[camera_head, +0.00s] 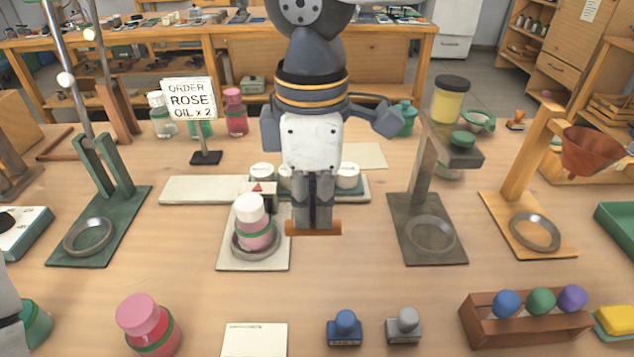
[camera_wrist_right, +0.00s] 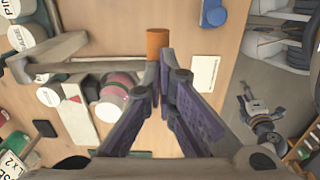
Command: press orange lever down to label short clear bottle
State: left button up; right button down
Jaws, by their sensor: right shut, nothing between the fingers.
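The orange lever (camera_head: 313,229) is a short horizontal bar at the front of the labelling station, right of its ring; it also shows in the wrist view (camera_wrist_right: 158,43). A short clear bottle (camera_head: 254,237) with a white cap, pinkish contents and a green band stands upright in the station's ring (camera_head: 236,250). My right gripper (camera_head: 313,218) is shut and empty, pointing down with its fingertips at the lever; in the wrist view its tips (camera_wrist_right: 166,58) meet the lever's near end. I cannot tell whether they touch it. My left gripper is not in view.
Other stands with rings are to the left (camera_head: 120,222) and right (camera_head: 408,247). A sign (camera_head: 189,100) reads ORDER ROSE OIL x 2. A pink-capped bottle (camera_head: 150,325), a blue stamp (camera_head: 345,328) and a grey stamp (camera_head: 404,326) are in front. Several white-capped jars stand behind the station.

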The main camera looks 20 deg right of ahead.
dwell(0.4)
notch_tip(320, 180, up, 13)
dwell(0.8)
jog(key=shift+f, duration=0.1)
